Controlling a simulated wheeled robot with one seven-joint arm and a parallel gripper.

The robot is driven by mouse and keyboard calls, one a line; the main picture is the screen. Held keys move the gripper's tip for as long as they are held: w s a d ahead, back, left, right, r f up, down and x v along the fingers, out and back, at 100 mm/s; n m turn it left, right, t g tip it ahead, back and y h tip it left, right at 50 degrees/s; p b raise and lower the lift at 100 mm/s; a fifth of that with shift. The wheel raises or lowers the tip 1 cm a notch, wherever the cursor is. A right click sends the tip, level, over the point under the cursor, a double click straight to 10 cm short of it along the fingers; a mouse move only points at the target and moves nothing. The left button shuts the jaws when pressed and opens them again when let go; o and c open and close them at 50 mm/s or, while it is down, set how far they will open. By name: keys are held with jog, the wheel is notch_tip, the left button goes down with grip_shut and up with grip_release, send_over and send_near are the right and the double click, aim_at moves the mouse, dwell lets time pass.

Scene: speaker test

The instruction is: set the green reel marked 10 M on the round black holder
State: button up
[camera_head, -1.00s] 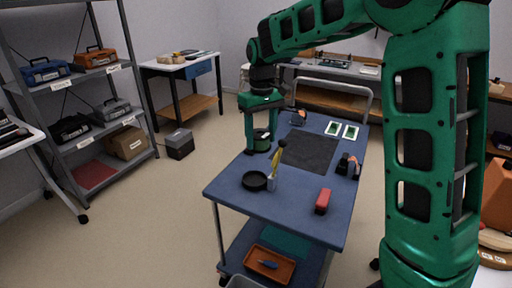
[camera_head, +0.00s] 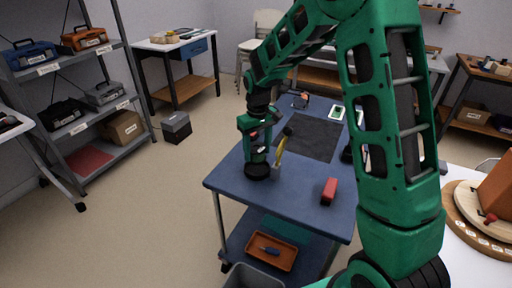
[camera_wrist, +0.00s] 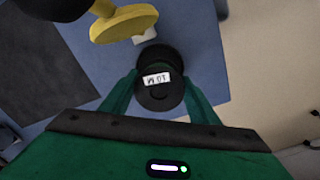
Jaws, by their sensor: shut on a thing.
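The reel (camera_wrist: 159,95) looks dark green to black, with a white label reading 10 M, upside down in the wrist view. My gripper (camera_wrist: 160,100) is shut on it, one finger on each side. In the head view my gripper (camera_head: 257,158) points down at the front left of the blue table. The round black holder (camera_head: 257,172) is directly below it and partly hidden by the fingers and reel. I cannot tell whether the reel touches the holder or hangs just above it.
A yellow-topped object (camera_head: 281,146) stands close to the right of my gripper and also shows in the wrist view (camera_wrist: 124,22). A dark mat (camera_head: 308,138) lies behind on the blue table (camera_head: 295,188). The table's left edge is near.

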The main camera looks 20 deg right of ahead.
aim_at(258, 161)
jog(key=shift+f, duration=2.2)
jog(key=shift+s, duration=0.15)
jog(key=shift+f, duration=0.3)
jog(key=shift+r, duration=0.8)
jog(key=shift+f, duration=0.8)
dwell(0.9)
jog(key=shift+r, duration=0.8)
jog(key=shift+f, duration=0.8)
dwell(1.0)
jog(key=o, duration=0.9)
jog(key=shift+c, duration=0.2)
